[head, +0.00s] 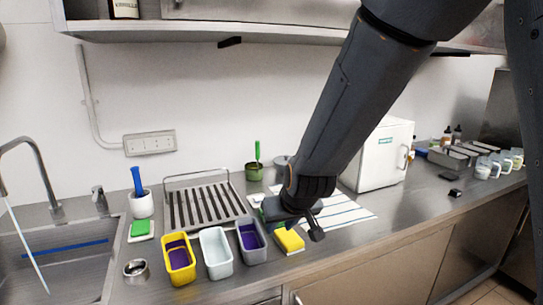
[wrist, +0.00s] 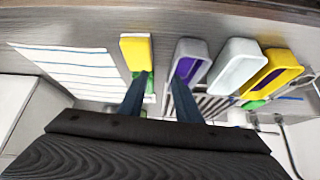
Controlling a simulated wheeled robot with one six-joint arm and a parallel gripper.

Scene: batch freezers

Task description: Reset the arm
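My arm reaches down across the head view from the upper right. My gripper (head: 297,222) hangs over the counter, just behind the yellow sponge (head: 290,241), and hides part of what lies behind it. In the wrist view my gripper's two dark fingers (wrist: 159,82) stand apart, with nothing held between them. The sponge (wrist: 135,50) shows beyond the left finger there, and the grey tub with a purple inside (wrist: 190,60) beyond the right one.
A grey tub (head: 262,252), a white tub (head: 208,236) and a yellow tub (head: 167,244) line the front edge. A slatted rack (head: 187,224), striped cloth (head: 358,216) and white box (head: 381,170) stand behind. A sink (head: 70,285) is left. A shelf (head: 290,34) overhangs the counter.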

